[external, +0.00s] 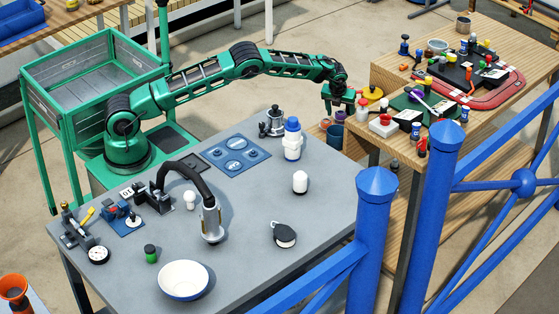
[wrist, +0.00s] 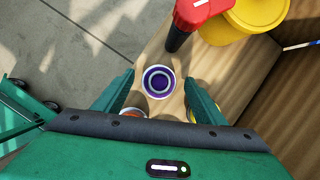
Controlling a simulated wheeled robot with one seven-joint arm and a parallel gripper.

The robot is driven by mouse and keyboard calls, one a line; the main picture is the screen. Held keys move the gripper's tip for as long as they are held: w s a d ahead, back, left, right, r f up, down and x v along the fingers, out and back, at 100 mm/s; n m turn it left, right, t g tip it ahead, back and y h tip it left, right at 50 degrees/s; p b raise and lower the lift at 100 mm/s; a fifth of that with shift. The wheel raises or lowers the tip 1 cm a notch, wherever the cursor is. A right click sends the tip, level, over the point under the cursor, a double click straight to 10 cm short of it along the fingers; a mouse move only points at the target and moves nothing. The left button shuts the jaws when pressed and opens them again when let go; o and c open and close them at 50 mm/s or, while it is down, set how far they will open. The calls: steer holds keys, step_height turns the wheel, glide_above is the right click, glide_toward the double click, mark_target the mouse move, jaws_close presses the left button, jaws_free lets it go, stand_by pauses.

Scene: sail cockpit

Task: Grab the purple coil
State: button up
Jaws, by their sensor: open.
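The purple coil (wrist: 158,82) shows in the wrist view as round purple rings with a pale rim, seen from above on a wooden surface. My gripper (wrist: 159,80) is open, with one green finger on each side of the coil and gaps between. In the external view my gripper (external: 340,105) hangs at the near left edge of the wooden bench, with a small purple item (external: 340,115) just under it. I cannot tell how far above the coil the fingertips are.
A red and black item (wrist: 195,15) and a yellow round item (wrist: 252,18) stand beyond the coil. An orange item (wrist: 132,112) and a yellow one (wrist: 192,115) are partly hidden by my gripper. The wooden bench (external: 390,75) is crowded; the grey table (external: 240,210) holds several items.

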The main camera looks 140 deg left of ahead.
steer(key=shift+s+a+f, duration=0.1)
steer(key=shift+a+f, duration=0.1)
steer(key=shift+f, duration=0.3)
steer(key=c, duration=1.2)
steer(key=shift+r, duration=0.1)
